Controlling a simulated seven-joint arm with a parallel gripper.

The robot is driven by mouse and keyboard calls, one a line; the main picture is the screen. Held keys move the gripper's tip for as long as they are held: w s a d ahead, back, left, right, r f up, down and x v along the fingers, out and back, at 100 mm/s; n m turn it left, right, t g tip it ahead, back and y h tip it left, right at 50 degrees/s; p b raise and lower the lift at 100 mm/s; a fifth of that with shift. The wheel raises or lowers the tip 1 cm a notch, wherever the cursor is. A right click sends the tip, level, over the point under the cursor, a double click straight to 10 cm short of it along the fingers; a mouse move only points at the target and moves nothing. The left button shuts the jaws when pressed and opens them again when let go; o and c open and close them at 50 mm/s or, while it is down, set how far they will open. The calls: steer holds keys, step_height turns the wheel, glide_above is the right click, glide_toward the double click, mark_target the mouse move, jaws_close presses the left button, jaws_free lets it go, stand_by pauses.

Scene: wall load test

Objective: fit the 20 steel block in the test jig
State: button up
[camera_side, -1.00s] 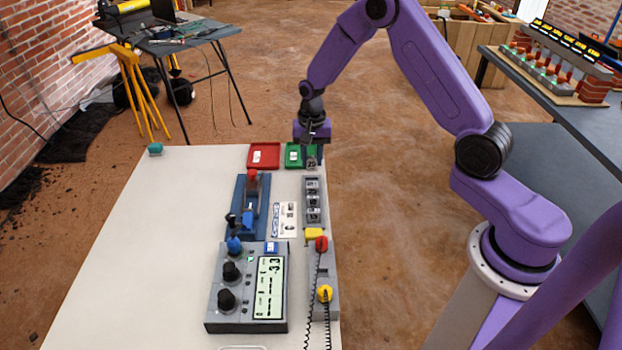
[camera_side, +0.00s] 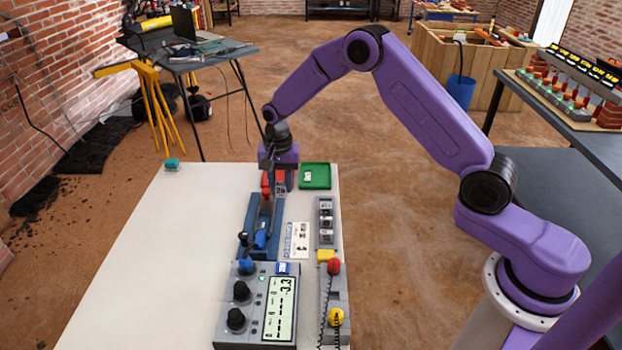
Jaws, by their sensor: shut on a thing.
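My gripper (camera_side: 279,166) is shut on the grey steel block (camera_side: 281,190), which appears to be marked 20. It holds the block at the far end of the bench, just right of the red handle of the test jig. The test jig (camera_side: 262,230) is a blue device with a red upper part and a dark blue lever knob toward the near side. Whether the block is above the jig or beside it, I cannot tell. The block's lower part and its contact with anything below are unclear.
A grey rack (camera_side: 326,222) with several blocks stands right of the jig, with a white label card (camera_side: 298,240) between. A green tray (camera_side: 315,176) lies behind the rack. A grey meter box (camera_side: 256,305) and corded red and yellow plugs (camera_side: 336,317) are nearer.

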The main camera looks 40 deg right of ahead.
steer(key=shift+w+a+f, duration=0.2)
steer(key=shift+a+f, duration=0.6)
steer(key=shift+a, duration=0.1)
steer(key=shift+w+a+f, duration=0.2)
steer(key=shift+a+f, duration=0.6)
steer(key=shift+a, duration=0.05)
steer(key=shift+w+a+f, duration=0.2)
steer(key=shift+a+f, duration=0.6)
steer(key=shift+a, duration=0.1)
steer(key=shift+f, duration=0.6)
stand_by(0.9)
steer(key=o, duration=1)
steer(key=shift+c, duration=1.4)
step_height(320, 180, up, 7)
